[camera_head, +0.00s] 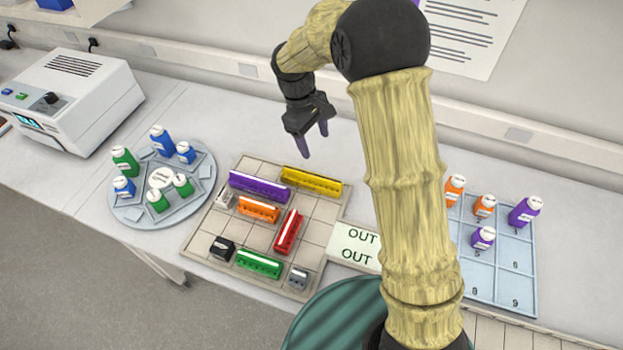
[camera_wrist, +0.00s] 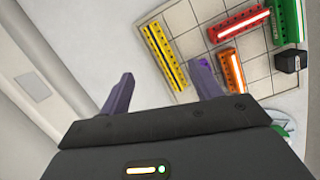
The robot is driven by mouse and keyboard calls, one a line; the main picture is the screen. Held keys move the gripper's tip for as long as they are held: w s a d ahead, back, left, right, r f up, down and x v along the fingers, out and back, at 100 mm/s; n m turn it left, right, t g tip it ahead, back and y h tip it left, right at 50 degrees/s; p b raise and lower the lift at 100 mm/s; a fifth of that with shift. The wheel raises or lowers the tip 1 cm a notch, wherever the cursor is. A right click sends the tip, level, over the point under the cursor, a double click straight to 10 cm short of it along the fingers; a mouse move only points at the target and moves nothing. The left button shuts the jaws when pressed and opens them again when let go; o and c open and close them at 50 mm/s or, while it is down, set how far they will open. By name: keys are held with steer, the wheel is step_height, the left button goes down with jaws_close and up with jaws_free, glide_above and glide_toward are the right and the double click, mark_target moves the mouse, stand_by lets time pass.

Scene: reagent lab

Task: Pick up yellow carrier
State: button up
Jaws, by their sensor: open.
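My gripper (camera_head: 314,140) is open and empty, raised above the bench behind the board. In the wrist view its two purple-grey fingers (camera_wrist: 160,82) are spread apart, with the yellow carrier ahead of and between them, not touching.
The purple carrier (camera_head: 260,187) lies just left of the yellow one. Orange (camera_head: 258,209), red (camera_head: 288,232) and green (camera_head: 259,264) carriers share the board with small black and grey blocks. A round bottle rack (camera_head: 150,215) stands left; a bottle tray (camera_head: 515,290) stands right.

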mark_target(312, 174)
steer(key=w+a+f+n+h, duration=0.1)
steer(key=w+a+f+n, duration=0.1)
steer(key=a, duration=0.4)
steer(key=shift+w+a+n+g+h, duration=0.3)
steer(key=shift+w+n+h, duration=0.1)
steer(key=shift+w+n, duration=0.2)
steer(key=shift+s, duration=0.1)
steer(key=p+x, duration=0.4)
steer(key=x, duration=0.8)
steer(key=shift+f+p, duration=0.15)
steer(key=shift+p, duration=0.2)
steer(key=shift+d, duration=0.1)
steer(key=shift+d+f+p, duration=0.2)
steer(key=shift+f+p, duration=0.1)
steer(key=shift+p, duration=0.3)
steer(key=p+x, duration=0.2)
steer(key=x, duration=0.1)
steer(key=shift+d, duration=0.1)
steer(key=shift+d+f, duration=0.15)
steer(key=shift+f, duration=0.5)
